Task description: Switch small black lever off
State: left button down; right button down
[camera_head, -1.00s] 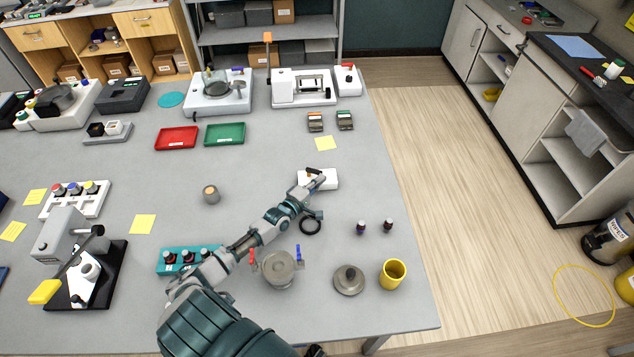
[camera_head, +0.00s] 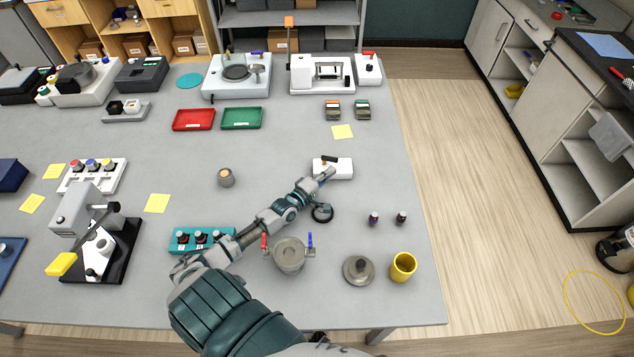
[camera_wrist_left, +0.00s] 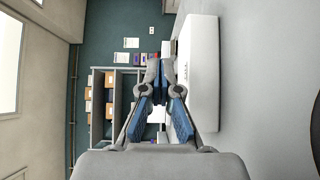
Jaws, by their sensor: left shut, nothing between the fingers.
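A small black lever (camera_head: 329,158) sits on top of a white box (camera_head: 343,170) near the right side of the grey table. My left gripper (camera_head: 328,174) is shut and empty, with its fingertips at the front of the box, just below the lever in the picture. In the left wrist view, the gripper (camera_wrist_left: 160,72) is beside the long white side of the box (camera_wrist_left: 204,75). The lever cannot be made out there, and contact cannot be told. My right gripper is not in view.
A black ring (camera_head: 322,213) lies under my left wrist. A metal pot (camera_head: 289,256), two small bottles, a grey lid (camera_head: 358,270) and a yellow cup (camera_head: 403,267) stand nearer. A yellow note (camera_head: 342,131) lies behind the box. The table left of the box is mostly clear.

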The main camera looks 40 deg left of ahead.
pick_arm(q)
jog(key=s, duration=0.2)
jog(key=s+a, duration=0.1)
jog(key=s, duration=0.5)
jog(key=shift+s+a+f, duration=0.2)
jog(key=shift+s, duration=0.35)
jog(key=shift+s+d+r, duration=0.15)
jog(key=shift+d, duration=0.05)
jog(key=shift+a, duration=0.2)
